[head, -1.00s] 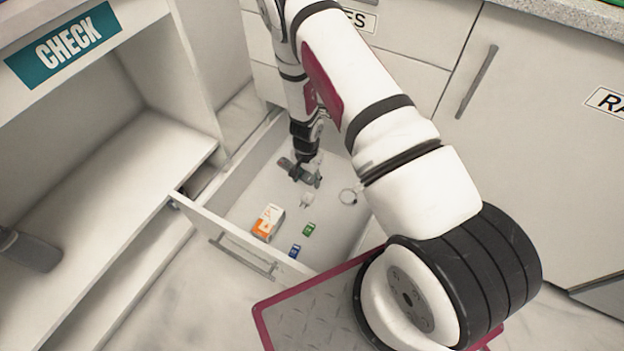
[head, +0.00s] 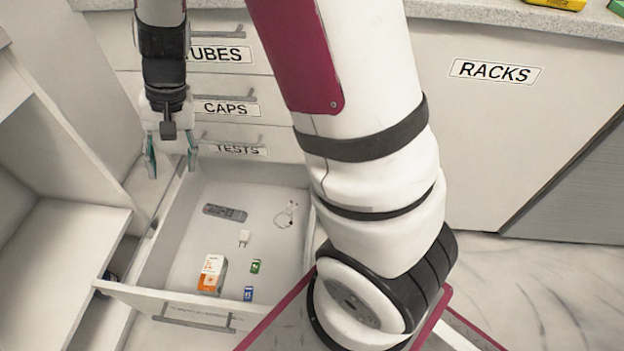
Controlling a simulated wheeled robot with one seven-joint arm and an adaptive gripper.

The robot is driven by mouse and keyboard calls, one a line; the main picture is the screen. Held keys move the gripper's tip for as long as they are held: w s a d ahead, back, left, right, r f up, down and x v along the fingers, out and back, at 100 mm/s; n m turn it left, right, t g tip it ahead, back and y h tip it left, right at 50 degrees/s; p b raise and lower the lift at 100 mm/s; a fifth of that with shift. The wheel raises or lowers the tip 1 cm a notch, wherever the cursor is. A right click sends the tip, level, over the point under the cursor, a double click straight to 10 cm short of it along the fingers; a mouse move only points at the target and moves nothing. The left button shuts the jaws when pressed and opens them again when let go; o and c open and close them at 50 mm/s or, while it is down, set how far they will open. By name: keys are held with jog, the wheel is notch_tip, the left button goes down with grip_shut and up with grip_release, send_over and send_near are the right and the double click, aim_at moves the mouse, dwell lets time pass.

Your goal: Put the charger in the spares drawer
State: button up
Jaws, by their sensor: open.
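A small white charger (head: 244,237) lies on the floor of the open bottom drawer (head: 185,262), near its middle. It looks like a plug block with prongs. My gripper (head: 171,163) hangs over the drawer's back left corner, fingers apart and pointing down, with nothing between them. It is above and to the left of the charger, clear of it.
The drawer also holds a grey remote (head: 224,212), a thin coiled cable (head: 287,215), an orange-and-white box (head: 212,273), and small green (head: 255,266) and blue (head: 248,293) items. Shut drawers marked TUBES, CAPS and TESTS (head: 238,150) stand above. An open cabinet shelf (head: 60,255) is at left.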

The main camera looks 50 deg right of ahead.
jog(key=s+r+n, duration=0.3)
jog(key=s+r, duration=1)
jog(key=s, duration=0.2)
jog(key=s+d+r+n+h, duration=0.1)
jog(key=s+d, duration=0.1)
jog(key=s, duration=0.6)
jog(key=s+d+r+n+h, duration=0.1)
jog(key=s+d+h, duration=0.1)
jog(key=s, duration=0.7)
jog(key=shift+d+r+h, duration=0.2)
jog(key=shift+d+h, duration=0.1)
jog(key=shift+d, duration=0.3)
jog(key=shift+w, duration=0.1)
